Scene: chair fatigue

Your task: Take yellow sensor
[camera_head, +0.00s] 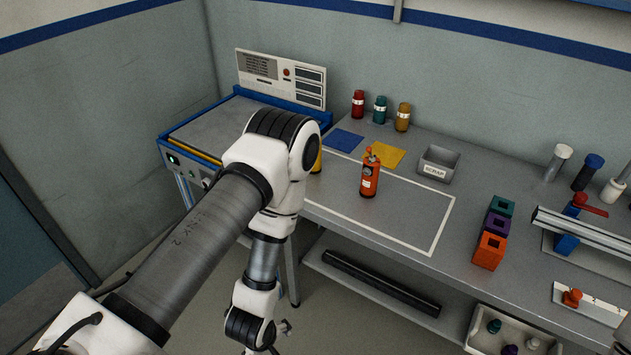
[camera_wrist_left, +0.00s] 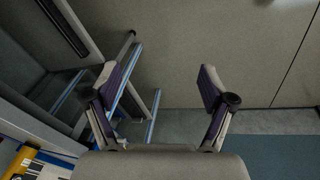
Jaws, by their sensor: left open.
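A yellow object (camera_head: 317,160) stands by the left end of the bench, mostly hidden behind my left arm in the head view. A yellow cylinder (camera_wrist_left: 22,162) shows at the lower left edge of the left wrist view; I cannot tell for sure that it is the same thing. A yellow-amber bottle (camera_head: 403,117) stands at the back of the bench beside a red and a green one. My left gripper (camera_wrist_left: 156,84) is open and empty, low in front of the bench, apart from all of these. In the head view it is mostly hidden behind my arm.
An orange-red bottle (camera_head: 369,176) stands inside a white outline on the bench. Behind it lie a blue mat (camera_head: 343,140) and a yellow mat (camera_head: 379,153), with a grey scrap bin (camera_head: 439,164) alongside. Coloured blocks (camera_head: 490,250) stand right. A lower shelf (camera_head: 350,285) holds a dark bar.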

